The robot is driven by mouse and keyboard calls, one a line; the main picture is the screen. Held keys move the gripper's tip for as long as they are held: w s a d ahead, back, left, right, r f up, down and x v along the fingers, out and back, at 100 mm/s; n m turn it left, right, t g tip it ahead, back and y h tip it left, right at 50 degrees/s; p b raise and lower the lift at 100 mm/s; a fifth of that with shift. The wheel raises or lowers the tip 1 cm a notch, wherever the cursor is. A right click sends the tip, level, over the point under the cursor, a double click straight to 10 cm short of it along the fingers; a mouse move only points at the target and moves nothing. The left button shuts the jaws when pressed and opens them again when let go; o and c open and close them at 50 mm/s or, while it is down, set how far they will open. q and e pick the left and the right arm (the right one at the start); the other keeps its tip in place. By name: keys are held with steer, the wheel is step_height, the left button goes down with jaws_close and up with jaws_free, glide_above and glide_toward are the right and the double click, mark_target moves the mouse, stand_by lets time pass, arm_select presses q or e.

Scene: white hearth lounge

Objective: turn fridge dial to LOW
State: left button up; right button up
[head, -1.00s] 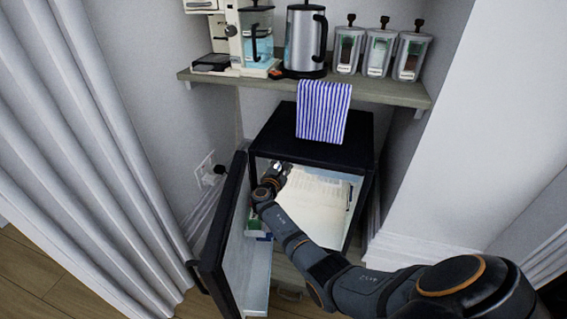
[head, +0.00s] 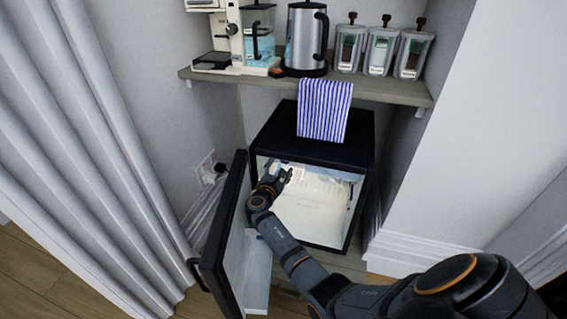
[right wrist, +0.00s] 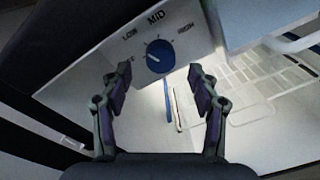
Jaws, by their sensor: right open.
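The small black fridge (head: 350,155) stands with its door (head: 226,235) swung open to the left and its white inside lit. The blue round dial (right wrist: 160,57) is on a pale panel (right wrist: 110,62) in the right wrist view, with LOW at its left, MID above and HIGH at its right. A short pale mark shows on the dial's left part, on the LOW side. My right gripper (head: 284,176) is inside the fridge opening near its left side. In the right wrist view its open fingers (right wrist: 160,85) are spread on either side below the dial, apart from it. My left gripper is out of view.
The shelf holds a coffee machine, a kettle (head: 306,40) and several canisters. A wire rack (right wrist: 275,85) is inside the fridge. The open door is close to my right arm's left side.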

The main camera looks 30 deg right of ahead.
steer(key=v, duration=0.3)
steer(key=shift+s, duration=0.1)
stand_by(0.3)
